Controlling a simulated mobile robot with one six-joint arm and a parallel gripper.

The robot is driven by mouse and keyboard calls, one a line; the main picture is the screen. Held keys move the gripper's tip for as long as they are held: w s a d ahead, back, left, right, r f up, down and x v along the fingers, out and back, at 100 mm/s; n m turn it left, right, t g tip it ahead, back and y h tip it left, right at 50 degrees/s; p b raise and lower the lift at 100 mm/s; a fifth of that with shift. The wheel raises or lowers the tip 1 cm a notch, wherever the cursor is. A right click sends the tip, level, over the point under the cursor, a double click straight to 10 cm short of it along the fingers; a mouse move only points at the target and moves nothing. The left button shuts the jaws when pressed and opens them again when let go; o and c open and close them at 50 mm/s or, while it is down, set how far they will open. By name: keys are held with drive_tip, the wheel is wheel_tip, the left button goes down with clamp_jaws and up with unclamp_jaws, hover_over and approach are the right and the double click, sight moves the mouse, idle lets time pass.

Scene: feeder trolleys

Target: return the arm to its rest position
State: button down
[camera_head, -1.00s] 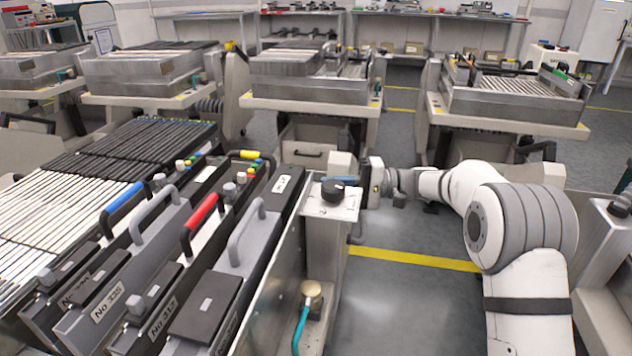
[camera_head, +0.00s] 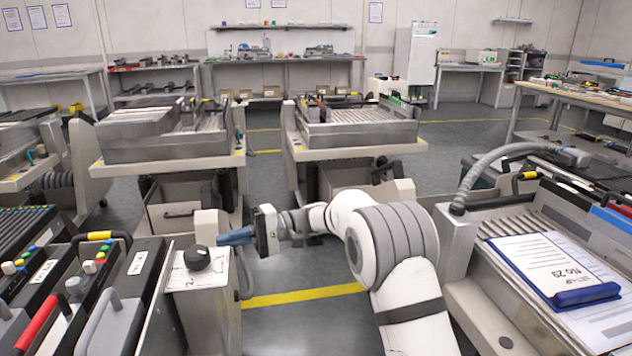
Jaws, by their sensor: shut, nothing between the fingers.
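My white arm (camera_head: 392,240) rises from the lower right and bends left over the aisle, its forearm pointing left and away from me. My gripper (camera_head: 236,237) is at the end of it, with blue-grey fingers pointing left. The fingers look closed, with nothing seen between them. In the picture the fingertips lie beside the white block and the black knob (camera_head: 197,257) at the corner of the left feeder trolley (camera_head: 205,310). I cannot tell whether they touch it.
Feeders with coloured handles (camera_head: 40,322) fill the left trolley. A right trolley (camera_head: 468,290) holds a clipboard (camera_head: 556,268). Two trolleys, one at back left (camera_head: 165,160) and one at back centre (camera_head: 355,146), stand beyond. The aisle floor with a yellow line (camera_head: 305,296) is free.

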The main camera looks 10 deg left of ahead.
drive_tip(key=s+d+r+m+t+h+p, duration=0.2)
drive_tip(key=d+r+p, duration=0.5)
drive_tip(key=r, duration=0.2)
drive_tip(key=s+d+r+m+t+h+p, duration=0.1)
drive_tip(key=s+d+r+t+h+p, duration=0.2)
drive_tip(key=d, duration=0.9)
drive_tip(key=s+d+r+m+t+h+p, duration=0.1)
drive_tip(key=s+d+r+t+h+p, duration=0.3)
drive_tip(key=s+d+r+p, duration=0.5)
drive_tip(key=s+d+r+m+t+h+p, duration=0.2)
drive_tip(key=s+d+r+h+p, duration=0.4)
drive_tip(key=d+p, duration=0.7)
drive_tip(key=s+d+r+t, duration=0.1)
drive_tip(key=s+d, duration=0.1)
drive_tip(key=shift+d+t+p, duration=0.3)
drive_tip(key=shift+d+p, duration=0.05)
drive_tip(key=shift+p, duration=0.05)
